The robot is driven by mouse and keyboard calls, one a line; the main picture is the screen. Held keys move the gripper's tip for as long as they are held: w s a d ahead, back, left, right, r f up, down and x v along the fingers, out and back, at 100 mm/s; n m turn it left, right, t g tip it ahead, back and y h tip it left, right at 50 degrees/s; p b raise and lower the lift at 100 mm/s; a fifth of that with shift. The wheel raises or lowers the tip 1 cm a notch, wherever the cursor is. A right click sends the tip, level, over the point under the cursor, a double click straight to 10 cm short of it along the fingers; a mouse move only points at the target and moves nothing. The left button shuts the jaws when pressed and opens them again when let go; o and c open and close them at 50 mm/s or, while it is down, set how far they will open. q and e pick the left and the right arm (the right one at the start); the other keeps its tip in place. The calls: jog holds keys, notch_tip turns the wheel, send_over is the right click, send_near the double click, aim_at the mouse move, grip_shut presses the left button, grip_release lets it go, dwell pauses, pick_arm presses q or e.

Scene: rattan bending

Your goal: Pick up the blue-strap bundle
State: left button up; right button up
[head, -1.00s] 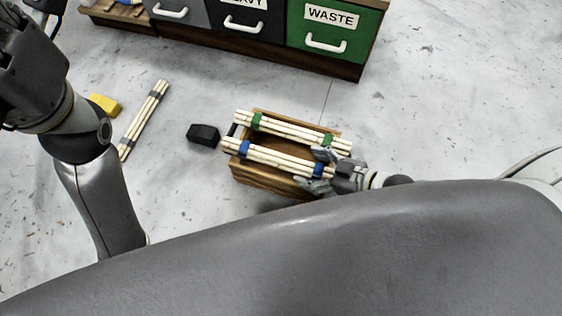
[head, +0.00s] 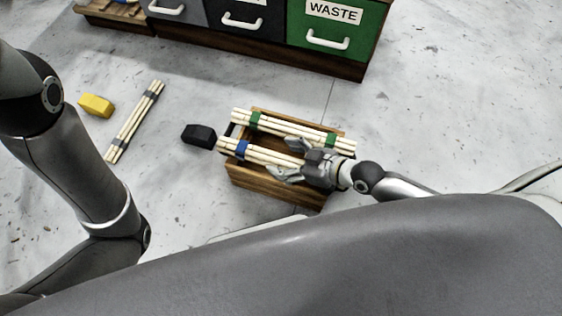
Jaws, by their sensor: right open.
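The blue-strap bundle (head: 265,154) is a set of pale rattan sticks lying across the top of the wooden crate (head: 262,185), on its near side. One blue strap shows near its left end; its right end is hidden by my right gripper. A green-strap bundle (head: 290,129) lies beside it on the far side of the crate. My right gripper (head: 290,164) is open at the right end of the blue-strap bundle, with its fingers pointing left; whether they touch the sticks I cannot tell. My left arm comes in at the left, but its gripper is out of view.
A black block (head: 199,136) lies on the floor left of the crate. Further left are a grey-strap bundle (head: 135,121) and a yellow block (head: 97,105). A drawer cabinet with a green WASTE drawer (head: 335,32) stands at the back. The floor right of the crate is clear.

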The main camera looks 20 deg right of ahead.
jog(key=shift+w+a, duration=0.1)
jog(key=c, duration=1.2)
jog(key=shift+c, duration=0.3)
